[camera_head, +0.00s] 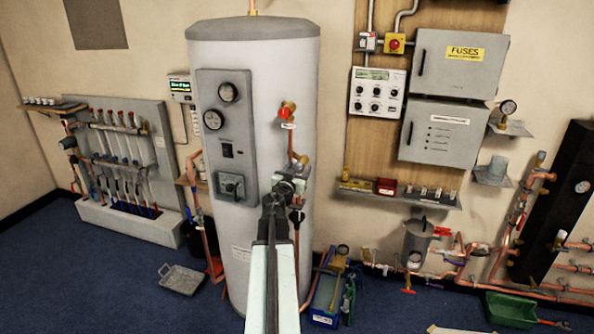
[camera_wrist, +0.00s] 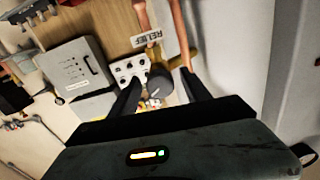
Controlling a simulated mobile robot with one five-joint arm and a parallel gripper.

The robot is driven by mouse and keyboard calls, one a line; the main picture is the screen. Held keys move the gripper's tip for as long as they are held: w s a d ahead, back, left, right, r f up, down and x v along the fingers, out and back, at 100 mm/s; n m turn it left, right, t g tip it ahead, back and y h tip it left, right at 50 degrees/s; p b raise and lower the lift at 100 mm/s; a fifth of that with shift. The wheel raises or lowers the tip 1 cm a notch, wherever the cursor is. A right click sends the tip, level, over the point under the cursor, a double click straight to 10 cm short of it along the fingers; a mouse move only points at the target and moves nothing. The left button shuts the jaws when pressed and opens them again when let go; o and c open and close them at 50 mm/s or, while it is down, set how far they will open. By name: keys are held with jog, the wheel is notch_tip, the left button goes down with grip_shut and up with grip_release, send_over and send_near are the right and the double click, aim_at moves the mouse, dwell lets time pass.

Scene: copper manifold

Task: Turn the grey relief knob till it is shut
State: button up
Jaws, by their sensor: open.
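The grey relief knob (camera_wrist: 160,82) shows in the wrist view as a dark grey round knob, below a white tag reading RELIEF (camera_wrist: 147,38). My gripper (camera_wrist: 162,92) is open, with one finger on each side of the knob. I cannot tell whether either finger touches it. In the head view my gripper (camera_head: 286,186) reaches up in front of the right side of the grey tank (camera_head: 262,70). The knob is largely hidden or not clearly told from my gripper there. A marking for its turned position is not legible.
A red knob (camera_head: 287,110) sits higher on the tank, with a copper pipe (camera_head: 291,143) below it. A shelf (camera_head: 399,194) with fittings and grey fuse boxes (camera_head: 459,64) are on the wall at right. A blue toolbox (camera_head: 326,300) stands on the floor.

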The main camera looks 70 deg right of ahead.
grip_shut()
jog(key=shift+n, duration=0.3)
jog(key=n, duration=1.1)
jog(key=shift+n, duration=0.4)
dwell(0.3)
grip_release()
jog(key=shift+a, duration=0.1)
